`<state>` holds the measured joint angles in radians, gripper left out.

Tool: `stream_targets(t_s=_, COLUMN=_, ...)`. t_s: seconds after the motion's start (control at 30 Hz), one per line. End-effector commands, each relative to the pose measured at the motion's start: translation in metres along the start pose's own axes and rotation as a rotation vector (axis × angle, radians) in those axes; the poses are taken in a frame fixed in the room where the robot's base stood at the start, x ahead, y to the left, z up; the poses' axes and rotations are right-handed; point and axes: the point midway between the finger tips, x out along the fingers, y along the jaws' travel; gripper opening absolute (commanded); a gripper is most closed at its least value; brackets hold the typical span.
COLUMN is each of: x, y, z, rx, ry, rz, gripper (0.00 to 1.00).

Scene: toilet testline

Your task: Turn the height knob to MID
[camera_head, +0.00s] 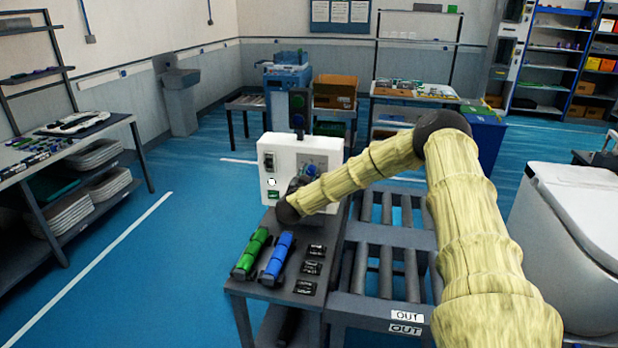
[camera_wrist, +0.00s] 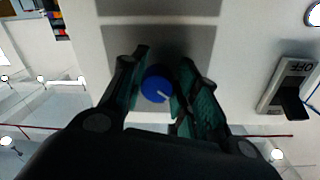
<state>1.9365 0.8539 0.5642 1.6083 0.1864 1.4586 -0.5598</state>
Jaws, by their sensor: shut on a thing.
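The height knob (camera_wrist: 156,84) is a round blue dial with a white pointer line, on a grey plate on the white control box (camera_head: 305,150). In the wrist view the pointer line slants toward the lower right. My gripper (camera_wrist: 160,88) has its two green-padded fingers on either side of the knob, shut on it. In the head view my gripper (camera_head: 303,178) is at the front of the box, and my wrist partly covers the plate. The knob's position labels cannot be read.
A switch marked OFF (camera_wrist: 292,85) is beside the knob on the panel. In front of the box, a green tool (camera_head: 251,253) and a blue tool (camera_head: 277,257) lie on the grey bench with several small black parts (camera_head: 311,267). A roller conveyor (camera_head: 385,262) stands to the right.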

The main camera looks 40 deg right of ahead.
Motion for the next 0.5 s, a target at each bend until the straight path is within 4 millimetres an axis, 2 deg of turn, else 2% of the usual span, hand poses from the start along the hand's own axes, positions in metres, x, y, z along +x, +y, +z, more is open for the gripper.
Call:
stream_targets(t_s=0.27, x=0.0011, y=-0.0006, z=0.0018, rx=0.164, ry=-0.001, rz=0.001, gripper=0.07)
stream_targets(t_s=0.5, x=0.0015, y=-0.0004, z=0.0025, rx=0.385, ry=-0.009, rz=0.004, gripper=0.07)
